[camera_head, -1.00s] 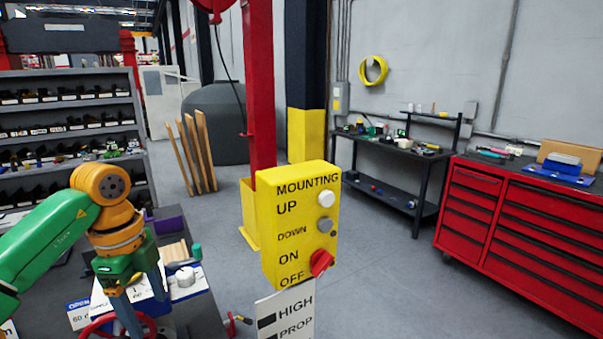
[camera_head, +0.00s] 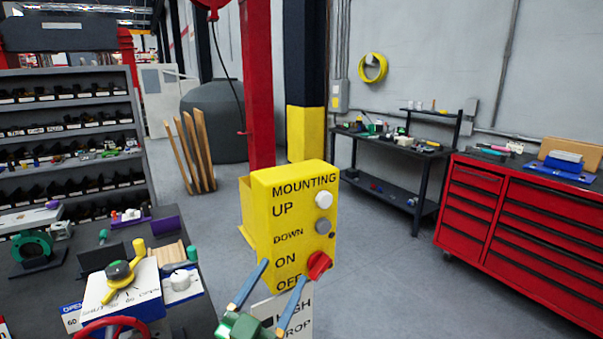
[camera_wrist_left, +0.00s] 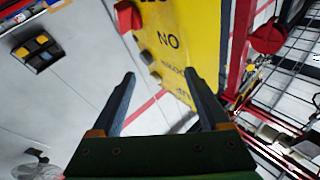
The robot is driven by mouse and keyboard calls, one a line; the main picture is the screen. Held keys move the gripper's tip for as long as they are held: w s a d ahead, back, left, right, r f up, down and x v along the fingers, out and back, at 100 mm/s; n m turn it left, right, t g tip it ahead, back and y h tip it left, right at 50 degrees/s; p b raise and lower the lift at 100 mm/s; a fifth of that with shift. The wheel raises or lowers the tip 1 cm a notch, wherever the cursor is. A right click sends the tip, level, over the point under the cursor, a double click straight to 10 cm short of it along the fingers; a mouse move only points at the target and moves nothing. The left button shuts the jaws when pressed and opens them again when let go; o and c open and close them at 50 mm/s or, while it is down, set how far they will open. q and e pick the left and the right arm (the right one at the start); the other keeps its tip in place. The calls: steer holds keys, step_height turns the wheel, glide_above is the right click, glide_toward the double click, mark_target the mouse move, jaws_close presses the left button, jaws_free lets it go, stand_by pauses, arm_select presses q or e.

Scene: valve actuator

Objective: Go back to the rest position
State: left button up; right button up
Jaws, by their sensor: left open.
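My left gripper (camera_head: 266,283) is at the bottom middle of the head view, in front of the lower part of the yellow control box (camera_head: 297,225). Its two blue-grey fingers are spread apart with nothing between them. The left wrist view also shows the open fingers (camera_wrist_left: 160,88), with the yellow box (camera_wrist_left: 195,45) beyond them. The box carries a white button, a grey button and a red knob (camera_head: 319,265). The right fingertip appears close to the red knob; contact cannot be told. My right gripper is not in view.
A workbench at the left holds a valve panel with a yellow handle (camera_head: 125,272), a red handwheel (camera_head: 113,328) and a green ring part (camera_head: 32,247). A red tool cabinet (camera_head: 520,225) stands right. A red post (camera_head: 260,90) rises behind the box. The floor between is clear.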

arm_select(q)
steer(key=s+a+f+n+g+y, duration=0.3)
steer(key=s+a+f+g+y, duration=0.15)
steer(key=f, duration=0.45)
steer(key=s+a+f+n+g+y, duration=0.35)
steer(key=a+f, duration=0.25)
steer(key=f, duration=0.4)
steer(key=s+a+f+g, duration=0.1)
steer(key=s+f+g, duration=0.2)
steer(key=s, duration=0.3)
steer(key=s+a+f+m+g, duration=0.1)
steer(key=s+f+g, duration=0.15)
steer(key=s, duration=0.35)
steer(key=s+a+f+g, duration=0.1)
steer(key=s+f+g, duration=0.15)
steer(key=s, duration=0.35)
step_height(320, 180, down, 20)
steer(key=s+b, duration=0.1)
steer(key=b, duration=0.3)
steer(key=s+a+f+g+b, duration=0.1)
steer(key=s+f+g+b, duration=0.1)
steer(key=s+f, duration=1)
steer(key=shift+s+a+f+y, duration=0.3)
steer(key=shift+s+a+f, duration=0.1)
steer(key=shift+f, duration=0.55)
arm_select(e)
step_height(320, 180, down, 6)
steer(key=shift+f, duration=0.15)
